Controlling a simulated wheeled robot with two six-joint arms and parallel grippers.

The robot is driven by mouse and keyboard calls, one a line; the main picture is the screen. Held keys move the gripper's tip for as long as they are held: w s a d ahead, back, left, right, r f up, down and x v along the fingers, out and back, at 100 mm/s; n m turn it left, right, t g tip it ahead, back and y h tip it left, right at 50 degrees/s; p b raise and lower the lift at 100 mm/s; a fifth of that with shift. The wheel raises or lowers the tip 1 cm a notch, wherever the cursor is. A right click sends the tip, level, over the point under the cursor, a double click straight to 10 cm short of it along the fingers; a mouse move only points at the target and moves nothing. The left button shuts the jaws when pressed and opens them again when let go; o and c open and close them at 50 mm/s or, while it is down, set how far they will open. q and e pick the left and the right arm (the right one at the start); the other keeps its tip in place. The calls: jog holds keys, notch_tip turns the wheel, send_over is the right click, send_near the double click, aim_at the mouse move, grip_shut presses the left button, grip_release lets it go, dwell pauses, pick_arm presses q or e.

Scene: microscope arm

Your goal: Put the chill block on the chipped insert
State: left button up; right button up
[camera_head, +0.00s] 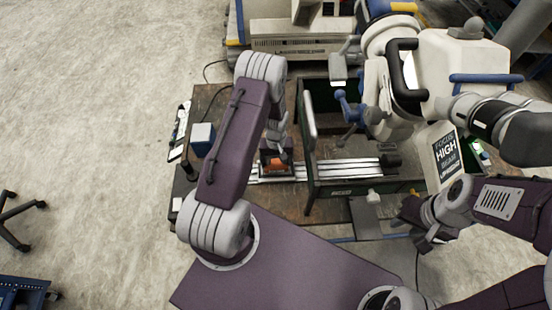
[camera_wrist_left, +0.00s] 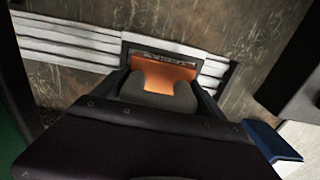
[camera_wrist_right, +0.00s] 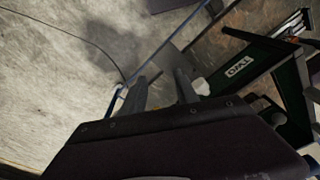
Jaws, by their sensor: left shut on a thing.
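The chill block appears to be the copper-orange block (camera_head: 278,167) under my left gripper (camera_head: 281,151); it also shows between the grey fingertips in the left wrist view (camera_wrist_left: 165,74). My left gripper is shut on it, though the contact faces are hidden. The block lies within a dark rectangular frame (camera_wrist_left: 176,49) by the silver rails. I cannot make out the chipped insert separately; the fingers and block may cover it. My right gripper (camera_head: 422,232) is off to the right, and its fingers are apart and empty in the right wrist view (camera_wrist_right: 160,92).
Silver rails (camera_head: 345,167) cross the worn bench. A blue-and-white block (camera_head: 202,139) stands at the bench's left end. A green-sided frame (camera_head: 307,135) is just right of my left gripper. A white machine with a "HIGH" sign (camera_head: 447,150) stands right.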

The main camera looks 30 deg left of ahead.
pick_arm(q)
jog(key=shift+f, duration=0.1)
jog(key=o, duration=2)
jog(key=shift+s+d, duration=0.1)
